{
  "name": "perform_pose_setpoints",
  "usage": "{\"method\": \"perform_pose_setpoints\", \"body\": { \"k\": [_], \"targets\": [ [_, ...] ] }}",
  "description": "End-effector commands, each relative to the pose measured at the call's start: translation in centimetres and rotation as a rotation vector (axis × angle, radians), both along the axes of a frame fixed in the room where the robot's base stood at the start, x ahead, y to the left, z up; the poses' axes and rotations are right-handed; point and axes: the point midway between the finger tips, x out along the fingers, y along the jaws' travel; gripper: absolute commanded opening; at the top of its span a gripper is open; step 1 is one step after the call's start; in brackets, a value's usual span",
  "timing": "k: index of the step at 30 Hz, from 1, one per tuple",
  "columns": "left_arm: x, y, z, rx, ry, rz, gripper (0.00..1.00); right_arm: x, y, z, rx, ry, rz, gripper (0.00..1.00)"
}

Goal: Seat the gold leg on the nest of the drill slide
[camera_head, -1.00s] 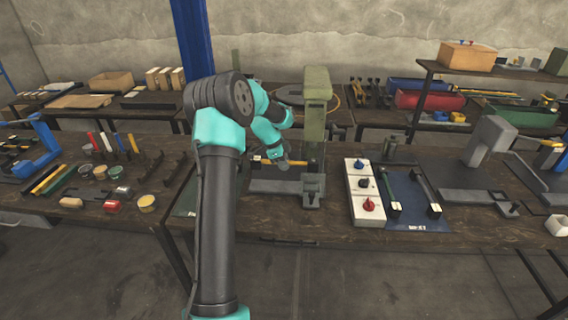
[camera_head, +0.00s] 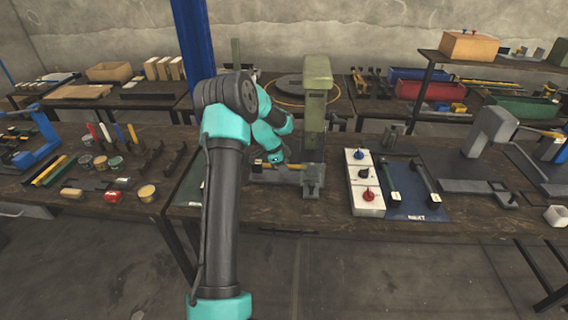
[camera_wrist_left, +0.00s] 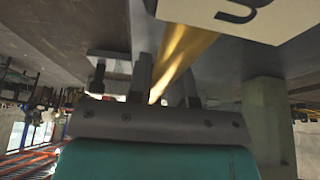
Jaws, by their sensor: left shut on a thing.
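The gold leg (camera_head: 293,167) lies roughly level across the dark grey base of a green upright machine (camera_head: 316,105), which I take for the drill slide. My left gripper (camera_head: 271,160) is shut on the leg, which also shows between the fingers in the left wrist view (camera_wrist_left: 181,50). A white tag with a dark mark (camera_wrist_left: 245,14) is at the leg's near end there. A grey block fixture (camera_head: 312,180) stands at the base's right front; the leg's right end is close to it. I cannot tell whether the leg touches the nest. My right gripper is not seen.
A white box with blue, black and red knobs (camera_head: 363,184) stands right of the machine. Beside it a blue mat (camera_head: 410,211) carries two dark bars. A grey press (camera_head: 490,135) is farther right. Small pots and tools (camera_head: 100,165) crowd the left table.

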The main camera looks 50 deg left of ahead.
Motion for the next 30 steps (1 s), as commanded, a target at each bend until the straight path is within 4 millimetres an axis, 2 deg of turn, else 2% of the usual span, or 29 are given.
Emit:
{"method": "perform_pose_setpoints", "body": {
  "k": [30],
  "targets": [
    [0.0, 0.01, -1.19, 0.001, -0.001, 0.0, 0.0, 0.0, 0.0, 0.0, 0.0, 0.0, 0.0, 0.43]
  ]
}}
